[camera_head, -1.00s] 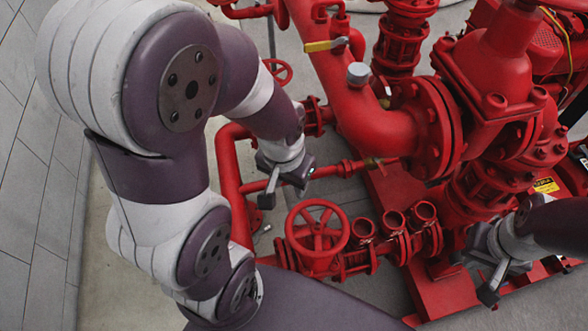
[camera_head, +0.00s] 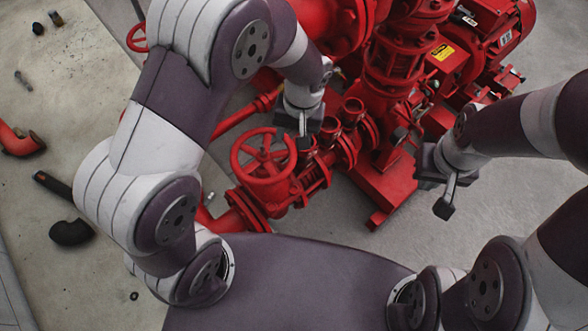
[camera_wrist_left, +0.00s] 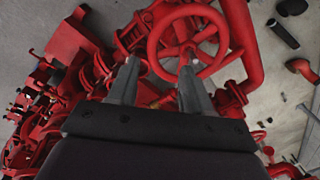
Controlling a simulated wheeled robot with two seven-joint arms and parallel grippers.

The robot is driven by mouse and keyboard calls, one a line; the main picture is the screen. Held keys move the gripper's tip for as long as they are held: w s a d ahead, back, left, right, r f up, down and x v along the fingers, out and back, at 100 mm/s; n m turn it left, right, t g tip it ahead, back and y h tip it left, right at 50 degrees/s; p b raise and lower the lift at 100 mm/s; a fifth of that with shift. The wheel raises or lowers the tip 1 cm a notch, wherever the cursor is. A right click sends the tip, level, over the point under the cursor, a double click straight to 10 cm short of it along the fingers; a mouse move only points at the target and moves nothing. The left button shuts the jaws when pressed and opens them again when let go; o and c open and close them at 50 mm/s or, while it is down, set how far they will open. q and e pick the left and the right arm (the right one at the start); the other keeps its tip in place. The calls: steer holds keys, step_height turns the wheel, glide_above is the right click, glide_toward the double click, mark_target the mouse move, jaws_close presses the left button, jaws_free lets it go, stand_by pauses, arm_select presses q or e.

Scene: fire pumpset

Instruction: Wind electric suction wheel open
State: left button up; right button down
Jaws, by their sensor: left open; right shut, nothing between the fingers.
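A red spoked handwheel (camera_head: 263,157) sits on a red valve in the middle of the head view. It also shows at the top of the left wrist view (camera_wrist_left: 187,42), just beyond the fingertips. My left gripper (camera_head: 303,140) hangs at the right side of this wheel. In the left wrist view my left gripper (camera_wrist_left: 158,72) has its two fingers apart with nothing held; one fingertip overlaps the wheel in the picture. Whether it touches the rim cannot be told. My right gripper (camera_head: 446,200) is shut and empty, right of the pump frame, away from the wheel.
A second red wheel (camera_head: 137,37) is partly visible at upper left. Red pipes and a flanged pump (camera_head: 400,60) fill the top. Black pipe pieces (camera_head: 70,232) and a red elbow (camera_head: 18,140) lie on the floor at left. Floor at lower right is clear.

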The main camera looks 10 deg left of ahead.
arm_select(q)
glide_above(290, 163)
steer(key=d, duration=0.1)
step_height(290, 163, down, 6)
steer(key=f, duration=0.1)
steer(key=f+b, duration=0.1)
steer(key=f, duration=0.1)
steer(key=a+f, duration=0.1)
steer(key=f, duration=0.1)
steer(key=shift+f+b, duration=0.2)
steer(key=shift+b, duration=0.15)
steer(key=shift+f, duration=0.6)
steer(key=shift+w+d+f, duration=0.1)
steer(key=shift+w+d, duration=0.05)
steer(key=shift+w, duration=0.05)
steer(key=shift+s, duration=0.2)
jaws_close()
arm_select(e)
steer(key=shift+w+d+f, duration=0.25)
steer(key=shift+w+f, duration=0.1)
steer(key=shift+f, duration=0.25)
steer(key=shift+w+d+f, duration=0.2)
steer(key=shift+w+f, duration=0.1)
steer(key=shift+f, duration=0.3)
